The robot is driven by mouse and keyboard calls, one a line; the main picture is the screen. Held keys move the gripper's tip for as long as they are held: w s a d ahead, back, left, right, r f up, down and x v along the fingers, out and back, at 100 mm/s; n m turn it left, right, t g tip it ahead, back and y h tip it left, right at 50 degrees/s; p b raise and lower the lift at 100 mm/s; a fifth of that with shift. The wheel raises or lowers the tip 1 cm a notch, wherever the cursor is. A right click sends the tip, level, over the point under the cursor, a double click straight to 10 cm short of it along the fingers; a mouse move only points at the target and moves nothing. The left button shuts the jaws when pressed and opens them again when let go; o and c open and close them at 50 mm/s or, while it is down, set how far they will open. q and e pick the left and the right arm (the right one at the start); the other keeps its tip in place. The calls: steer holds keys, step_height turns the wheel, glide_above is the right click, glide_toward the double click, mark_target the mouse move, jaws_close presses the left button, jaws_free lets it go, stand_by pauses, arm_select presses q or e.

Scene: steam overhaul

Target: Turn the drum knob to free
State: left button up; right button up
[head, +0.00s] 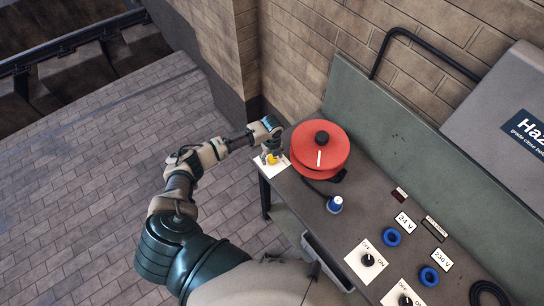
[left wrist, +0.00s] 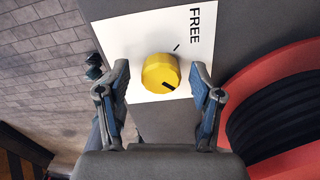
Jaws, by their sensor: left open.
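The yellow drum knob (head: 271,159) sits on a white plate at the left end of the bench. In the left wrist view the yellow knob (left wrist: 158,70) has a black pointer mark on its lower right side. The plate (left wrist: 125,40) bears the word FREE and a short black tick at the knob's upper right; the pointer is not in line with this tick. My left gripper (head: 268,148) is over the knob. In the left wrist view its open fingers (left wrist: 160,82) stand on either side of the knob, with gaps on both sides. My right gripper is in neither view.
A red drum (head: 320,150) stands close to the right of the knob. A blue-topped plug (head: 335,204), blue rings (head: 391,237) and black OFF/ON switches (head: 367,260) lie farther along the bench. A brick wall (head: 300,50) rises behind.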

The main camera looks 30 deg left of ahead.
arm_select(q)
steer(key=shift+d, duration=0.1)
steer(key=c, duration=1.1)
steer(key=shift+c, duration=0.2)
